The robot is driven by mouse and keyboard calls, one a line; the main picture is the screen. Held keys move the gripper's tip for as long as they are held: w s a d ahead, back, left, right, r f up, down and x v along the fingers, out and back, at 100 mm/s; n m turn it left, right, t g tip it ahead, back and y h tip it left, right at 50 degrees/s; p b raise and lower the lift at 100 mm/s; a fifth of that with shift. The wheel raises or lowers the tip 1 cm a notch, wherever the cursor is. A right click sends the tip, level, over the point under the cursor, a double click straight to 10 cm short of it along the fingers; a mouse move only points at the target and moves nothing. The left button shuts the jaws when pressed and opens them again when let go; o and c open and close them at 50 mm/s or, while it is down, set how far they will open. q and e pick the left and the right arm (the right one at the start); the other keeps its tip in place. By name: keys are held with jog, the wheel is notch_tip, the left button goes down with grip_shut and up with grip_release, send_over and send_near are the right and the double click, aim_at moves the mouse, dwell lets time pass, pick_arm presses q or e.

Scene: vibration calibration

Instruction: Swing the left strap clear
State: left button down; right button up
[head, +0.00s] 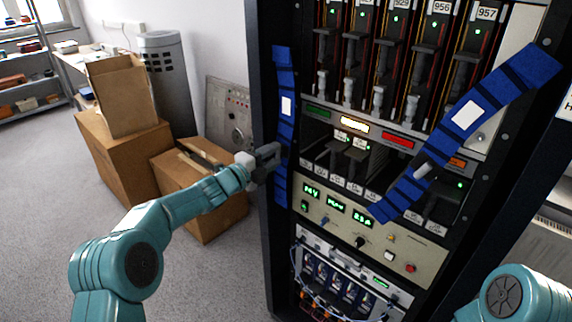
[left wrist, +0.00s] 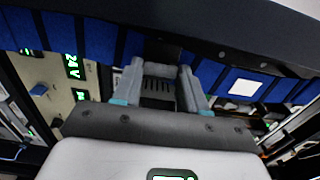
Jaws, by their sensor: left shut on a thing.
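The left strap (head: 284,75) is a blue band with dark stripes and a white label, running nearly upright along the left edge of the rack. My left gripper (head: 275,160) is shut on it a little below its middle; the jaws hide the exact part held. In the left wrist view the strap (left wrist: 210,75) runs across the picture behind the fingers of my left gripper (left wrist: 158,75). The right strap (head: 515,80), also blue with a white label and a pale handle, slants across the right side of the rack. My right gripper is out of view.
The dark rack (head: 258,120) holds slotted modules, a beige panel (head: 345,228) with green displays, and cabled units below. Cardboard boxes (head: 120,150) and a grey panel (head: 228,110) stand left of it. The carpet (head: 40,200) at left is clear.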

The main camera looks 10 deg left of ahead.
pick_arm(q)
jog(key=shift+w+a, duration=0.35)
jog(key=shift+a, duration=0.1)
jog(key=c, duration=0.6)
grip_release()
jog(key=shift+s, duration=0.1)
jog(key=b+v, duration=0.4)
jog(key=v, duration=1.2)
jog(key=shift+b, duration=0.3)
